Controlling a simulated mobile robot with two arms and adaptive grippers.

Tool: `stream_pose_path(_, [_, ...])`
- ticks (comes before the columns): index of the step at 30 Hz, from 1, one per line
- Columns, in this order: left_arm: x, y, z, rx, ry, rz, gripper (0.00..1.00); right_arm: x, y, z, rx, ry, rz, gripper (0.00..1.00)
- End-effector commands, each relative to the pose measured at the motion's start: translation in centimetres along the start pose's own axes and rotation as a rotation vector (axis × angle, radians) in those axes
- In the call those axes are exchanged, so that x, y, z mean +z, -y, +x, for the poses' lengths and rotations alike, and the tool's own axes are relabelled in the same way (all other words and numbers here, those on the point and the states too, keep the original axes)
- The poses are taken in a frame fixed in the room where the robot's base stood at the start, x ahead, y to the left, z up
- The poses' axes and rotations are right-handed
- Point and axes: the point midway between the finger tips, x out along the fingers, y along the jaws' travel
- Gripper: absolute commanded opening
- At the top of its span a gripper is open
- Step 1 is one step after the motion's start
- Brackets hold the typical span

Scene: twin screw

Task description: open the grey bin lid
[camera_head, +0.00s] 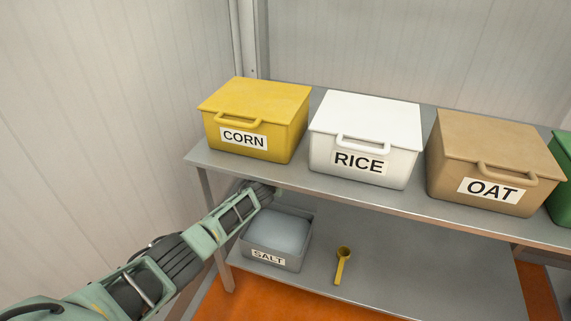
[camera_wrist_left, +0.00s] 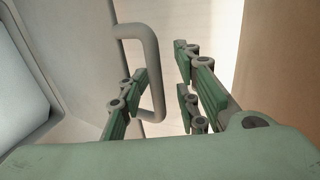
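The grey bin (camera_head: 271,256), labelled SALT, stands on the lower shelf below the corn bin. Its top looks uncovered in the head view, with a pale blue-grey filling (camera_head: 277,233) inside the rim. In the left wrist view, a grey loop handle (camera_wrist_left: 153,62) stands out from a grey panel (camera_wrist_left: 75,55), which appears to be the lid. The left gripper (camera_wrist_left: 160,85) is open there, with one finger overlapping the loop and the other apart to its right. The right gripper is out of view.
The upper shelf (camera_head: 400,207) carries a yellow corn bin (camera_head: 280,122), a white rice bin (camera_head: 366,121), a brown oat bin (camera_head: 490,149) and a green bin (camera_head: 564,160). A yellow scoop (camera_head: 342,265) lies on the lower shelf (camera_head: 410,275), which is clear further right.

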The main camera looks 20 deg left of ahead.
Motion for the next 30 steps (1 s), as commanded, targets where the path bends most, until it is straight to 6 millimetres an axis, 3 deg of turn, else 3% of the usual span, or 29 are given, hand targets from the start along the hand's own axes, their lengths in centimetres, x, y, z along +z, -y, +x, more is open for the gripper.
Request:
stream_pose_path(14, [0.2,-0.2,-0.9,0.0,0.004,0.003,0.29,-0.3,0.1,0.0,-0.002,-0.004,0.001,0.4])
stream_pose_path(30, [0.0,-0.1,-6.6,0.0,0.0,0.001,0.29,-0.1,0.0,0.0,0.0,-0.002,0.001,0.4])
